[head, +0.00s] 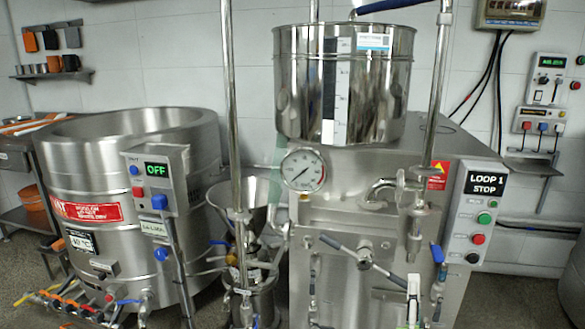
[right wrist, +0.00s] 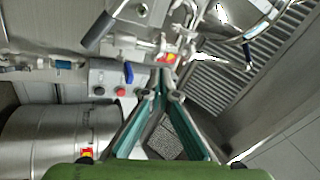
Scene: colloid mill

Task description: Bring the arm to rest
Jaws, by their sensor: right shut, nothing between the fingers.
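The gripper is shut and empty. Its green body fills the bottom edge of that view. My left gripper is in neither view.
A steel hopper (head: 380,90) tops the machine. A control box reading "LOOP 1 STOP" (head: 476,215) stands right. A large round vat (head: 110,180) and a box reading "OFF" (head: 156,175) are left. Upright pipes (head: 232,100) and blue-handled valves (head: 437,255) crowd the front.

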